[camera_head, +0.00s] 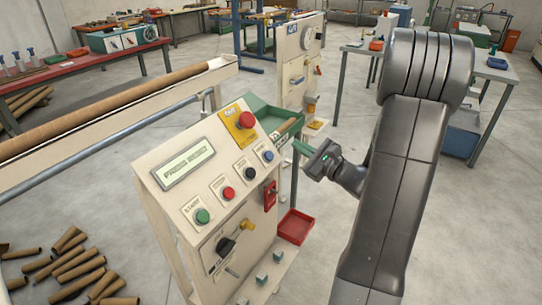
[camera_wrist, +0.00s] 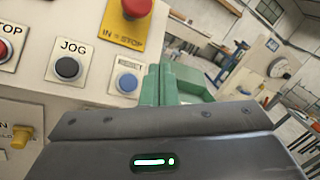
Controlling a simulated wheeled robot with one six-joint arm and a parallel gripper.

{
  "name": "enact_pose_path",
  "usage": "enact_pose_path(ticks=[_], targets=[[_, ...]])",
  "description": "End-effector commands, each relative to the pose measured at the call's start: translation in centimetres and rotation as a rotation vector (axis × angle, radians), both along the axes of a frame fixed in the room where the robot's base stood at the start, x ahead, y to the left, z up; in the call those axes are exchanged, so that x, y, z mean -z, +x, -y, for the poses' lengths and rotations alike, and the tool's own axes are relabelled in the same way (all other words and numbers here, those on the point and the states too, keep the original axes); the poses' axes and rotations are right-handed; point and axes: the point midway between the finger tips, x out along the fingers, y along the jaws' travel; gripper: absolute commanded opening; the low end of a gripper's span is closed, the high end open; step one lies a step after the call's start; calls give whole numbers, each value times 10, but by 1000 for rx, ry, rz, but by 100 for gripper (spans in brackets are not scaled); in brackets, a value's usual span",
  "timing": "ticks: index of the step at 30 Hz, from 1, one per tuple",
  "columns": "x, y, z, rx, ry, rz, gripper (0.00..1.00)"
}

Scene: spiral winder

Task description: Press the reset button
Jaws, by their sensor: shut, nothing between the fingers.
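The control panel (camera_head: 215,170) has a blue button (camera_head: 268,156) at the right end of its row of buttons. It also shows in the wrist view (camera_wrist: 127,83) under a small white label too blurred to read surely. My gripper (camera_head: 299,147) is shut and empty, to the right of the panel. In the wrist view its green fingers (camera_wrist: 157,82) are together, just right of the blue button. I see no contact with the button.
A red stop button on a yellow plate (camera_head: 240,125) sits above the blue button. A black jog button (camera_wrist: 67,67) is to its left. A green tray (camera_head: 272,116) is behind the panel and a red bin (camera_head: 295,227) below right. A display (camera_head: 184,163) is lit.

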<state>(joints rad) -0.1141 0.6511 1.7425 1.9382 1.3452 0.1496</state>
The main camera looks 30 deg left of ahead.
Motion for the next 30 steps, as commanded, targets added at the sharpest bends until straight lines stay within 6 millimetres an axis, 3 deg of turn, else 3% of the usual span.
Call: enact_pose_path(ticks=[15, 30], targets=[[47, 3, -51, -2, 0, 0, 0], [54, 5, -64, -1, -1, 0, 0]])
